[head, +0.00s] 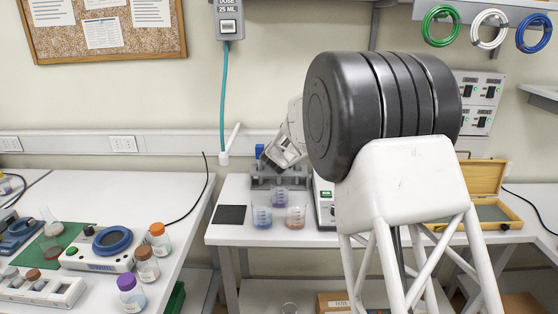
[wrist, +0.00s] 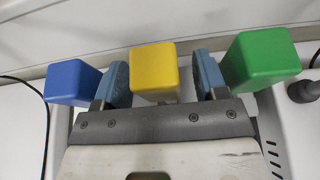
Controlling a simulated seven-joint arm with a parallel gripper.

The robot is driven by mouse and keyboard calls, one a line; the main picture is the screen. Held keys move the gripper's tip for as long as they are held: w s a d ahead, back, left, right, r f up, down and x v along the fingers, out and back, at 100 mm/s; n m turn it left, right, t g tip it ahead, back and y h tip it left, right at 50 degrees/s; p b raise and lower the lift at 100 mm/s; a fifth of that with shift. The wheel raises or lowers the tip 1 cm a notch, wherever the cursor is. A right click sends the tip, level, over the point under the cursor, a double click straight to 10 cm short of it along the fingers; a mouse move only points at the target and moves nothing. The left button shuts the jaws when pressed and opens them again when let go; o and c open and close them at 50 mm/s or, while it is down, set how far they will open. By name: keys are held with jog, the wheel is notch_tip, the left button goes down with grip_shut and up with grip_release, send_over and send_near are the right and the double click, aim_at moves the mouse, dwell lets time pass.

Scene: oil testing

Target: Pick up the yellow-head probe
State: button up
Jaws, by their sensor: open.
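The yellow-head probe shows in the wrist view as a yellow block head (wrist: 153,72) between the two blue-grey finger pads of my gripper (wrist: 157,78). The pads stand apart on either side of the head, with a gap visible on the right; on the left I cannot tell if the pad touches. A blue probe head (wrist: 73,83) is just left of the left finger, and a green probe head (wrist: 260,60) is just right of the right finger. In the head view my gripper (head: 268,160) is over the grey probe rack (head: 262,181), and the yellow head is hidden.
Several beakers with coloured liquid, one a blue beaker (head: 262,217), stand in front of the rack. A black pad (head: 231,215) lies to their left. An open wooden case (head: 480,190) is at the right. A teal hose (head: 224,100) hangs behind, left of the rack.

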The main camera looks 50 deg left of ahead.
dwell(0.6)
jog(key=c, duration=1)
jog(key=shift+r, duration=0.1)
jog(key=shift+r, duration=5.9)
jog(key=shift+s+d, duration=6.3)
jog(key=shift+w, duration=0.15)
